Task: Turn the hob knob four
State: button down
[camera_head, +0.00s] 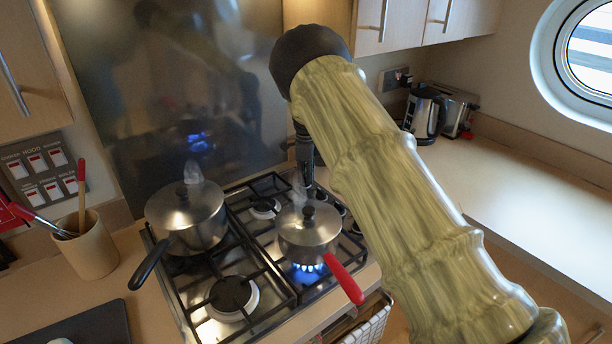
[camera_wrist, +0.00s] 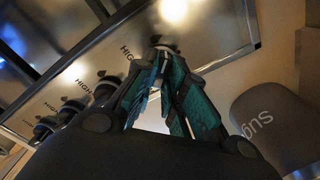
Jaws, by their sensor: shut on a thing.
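A row of dark hob knobs (camera_wrist: 72,106) runs along the metal hob edge in the wrist view, each with HIGH printed beside it. My gripper (camera_wrist: 160,62) is at the upper right end of this row, its two teal-lined fingers shut around the end hob knob (camera_wrist: 164,46). The fingers hide most of that knob, and I see no number on it. In the head view my gripper (camera_head: 304,150) is a dark shape at the hob's far right corner, largely behind my arm. A few knobs (camera_head: 341,208) show below it there.
On the hob, a steaming pot with a red handle (camera_head: 310,232) stands over a lit blue flame, and a larger pot with a black handle (camera_head: 187,218) stands at left. A kettle (camera_head: 424,112) is at the back of the right counter (camera_head: 520,190), which is otherwise mostly clear.

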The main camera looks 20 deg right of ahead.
jog(key=m, duration=0.4)
jog(key=shift+s+m, duration=0.1)
jog(key=shift+m, duration=2.1)
jog(key=c, duration=1.5)
grip_release()
jog(key=shift+d, duration=0.1)
jog(key=shift+o, duration=0.2)
notch_tip(320, 180, up, 12)
jog(key=shift+f, duration=0.1)
